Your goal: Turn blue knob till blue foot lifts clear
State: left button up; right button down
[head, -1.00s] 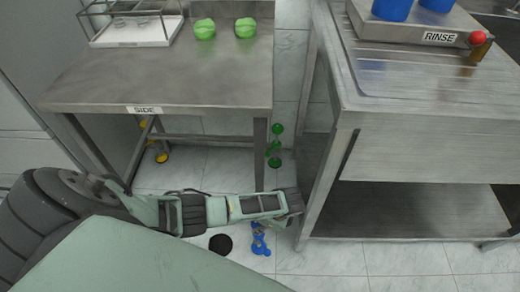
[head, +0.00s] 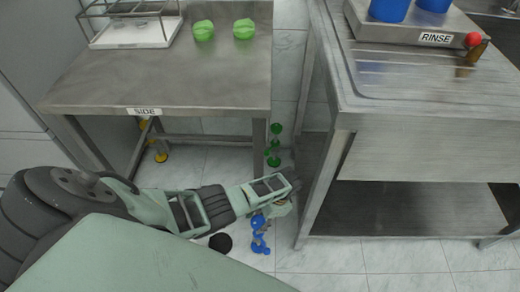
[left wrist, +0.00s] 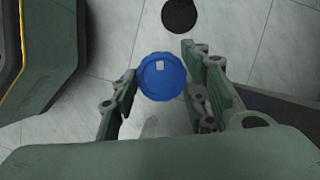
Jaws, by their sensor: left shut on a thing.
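The blue knob (left wrist: 161,76) is a round blue disc with a small pale mark on top. It sits between the two fingers of my left gripper (left wrist: 158,82) in the left wrist view, and the gripper is shut on it. In the head view my left gripper (head: 276,206) is low by the front right leg of the SIDE table, next to the blue knob (head: 258,221). The blue foot (head: 260,249) shows below it near the floor tiles; whether it touches the floor cannot be told. My right gripper is out of view.
The SIDE table (head: 190,85) carries two green caps and a rack. Green parts (head: 274,146) are at its rear right leg, yellow ones at the left. The RINSE sink table (head: 430,145) stands close on the right. A black disc (head: 220,243) lies on the floor.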

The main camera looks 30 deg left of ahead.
pick_arm(q)
jog(key=shift+s+f, duration=0.15)
jog(key=shift+s, duration=0.25)
jog(key=o, duration=1)
jog(key=shift+o, duration=0.7)
jog(key=shift+w, duration=0.25)
jog(key=shift+w, duration=0.15)
